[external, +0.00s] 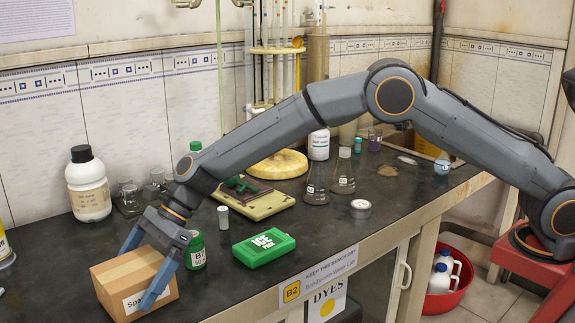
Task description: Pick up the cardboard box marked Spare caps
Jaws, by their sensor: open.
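The cardboard box (119,277) stands on the dark bench at the lower left of the external view. It is brown, with a white label on its front that begins "Spa"; the rest of the label is hidden behind a finger. My gripper (140,272) is open at the box, pointing down. One finger is in front of the box's near face and the other is at its far side. I cannot tell whether either finger touches the cardboard.
A green bottle (196,252) stands close right of my gripper, with a green case (264,247) and a small grey cylinder (223,217) further right. A white bottle with a black cap (88,190) stands behind the box. The bench's front edge (262,300) is near.

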